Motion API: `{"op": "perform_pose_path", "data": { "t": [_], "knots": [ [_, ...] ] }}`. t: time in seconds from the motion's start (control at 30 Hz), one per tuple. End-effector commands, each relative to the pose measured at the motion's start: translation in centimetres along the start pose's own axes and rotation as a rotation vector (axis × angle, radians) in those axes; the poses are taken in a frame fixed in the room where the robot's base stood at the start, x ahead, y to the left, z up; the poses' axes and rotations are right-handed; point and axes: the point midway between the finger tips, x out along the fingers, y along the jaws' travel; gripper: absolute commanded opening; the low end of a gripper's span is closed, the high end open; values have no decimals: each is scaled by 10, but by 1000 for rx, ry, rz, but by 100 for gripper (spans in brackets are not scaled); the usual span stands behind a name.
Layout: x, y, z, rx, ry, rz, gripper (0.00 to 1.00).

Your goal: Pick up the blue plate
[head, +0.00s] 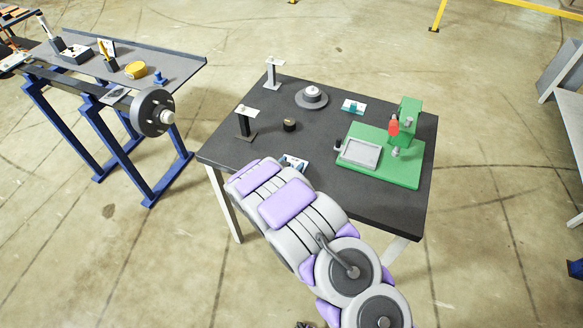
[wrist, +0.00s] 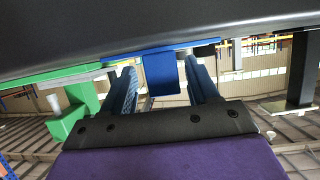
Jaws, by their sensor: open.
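The blue plate (wrist: 166,70) shows in the wrist view between my fingers, against the dark table surface. My gripper (wrist: 162,75) is open, with one blue finger on each side of the plate and a gap to each. I cannot tell whether either finger touches it. In the head view, a small blue and white piece (head: 295,161) lies on the dark table just beyond my arm, which partly covers it. This appears to be the same plate. My gripper is hidden behind my arm in the head view.
The dark table (head: 300,137) also bears a green machine (head: 400,165), a second blue and white piece (head: 354,106), a black cylinder (head: 289,125), a round grey part (head: 311,98) and two post stands (head: 244,122). A blue-legged bench (head: 180,68) stands left.

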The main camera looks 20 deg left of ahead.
Motion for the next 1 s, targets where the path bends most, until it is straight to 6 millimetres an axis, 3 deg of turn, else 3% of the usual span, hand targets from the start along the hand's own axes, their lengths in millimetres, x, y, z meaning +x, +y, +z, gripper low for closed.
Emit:
{"op": "perform_pose_path", "data": {
  "t": [0.1, 0.73, 1.0],
  "knots": [
    [0, -3, 1, -1, 0, 0, 60],
    [-1, -1, 0, 1, 0, -1, 0],
    [-1, -3, 0, 0, 1, -1, 0]
  ]
}}
